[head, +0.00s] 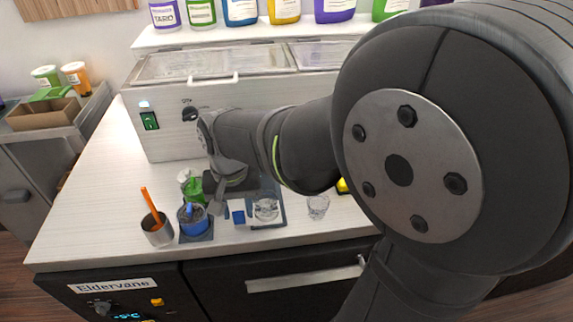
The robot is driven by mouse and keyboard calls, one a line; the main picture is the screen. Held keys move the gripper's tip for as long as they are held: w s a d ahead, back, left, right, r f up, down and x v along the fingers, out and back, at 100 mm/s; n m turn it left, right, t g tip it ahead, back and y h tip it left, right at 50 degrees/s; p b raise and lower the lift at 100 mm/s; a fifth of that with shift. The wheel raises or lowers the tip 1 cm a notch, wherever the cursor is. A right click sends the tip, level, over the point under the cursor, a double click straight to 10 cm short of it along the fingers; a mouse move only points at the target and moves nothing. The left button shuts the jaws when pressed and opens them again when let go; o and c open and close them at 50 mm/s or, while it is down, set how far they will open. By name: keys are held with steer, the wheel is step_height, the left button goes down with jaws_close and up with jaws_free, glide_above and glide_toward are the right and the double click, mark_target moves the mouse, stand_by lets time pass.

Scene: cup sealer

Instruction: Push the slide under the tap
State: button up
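A dark blue-grey flat piece (274,222), possibly the slide, lies on the white counter with a clear cup (266,208) on it. A small blue block (238,216) sits at its left side. A dark knob-like part (190,113) on the white machine's front may be the tap; my arm partly hides that area.
A blue cup (192,219) on a dark square base, a green container (195,190) and a metal cup (158,233) with an orange stick stand left of my gripper. An empty glass (318,206) stands to the right. The white machine (165,135) stands behind. The counter's far left is clear.

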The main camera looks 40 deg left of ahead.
steer(key=shift+f, duration=0.85)
jaws_close()
steer(key=shift+w+a, duration=1.7)
jaws_free()
step_height(320, 180, up, 18)
steer(key=shift+f, duration=0.25)
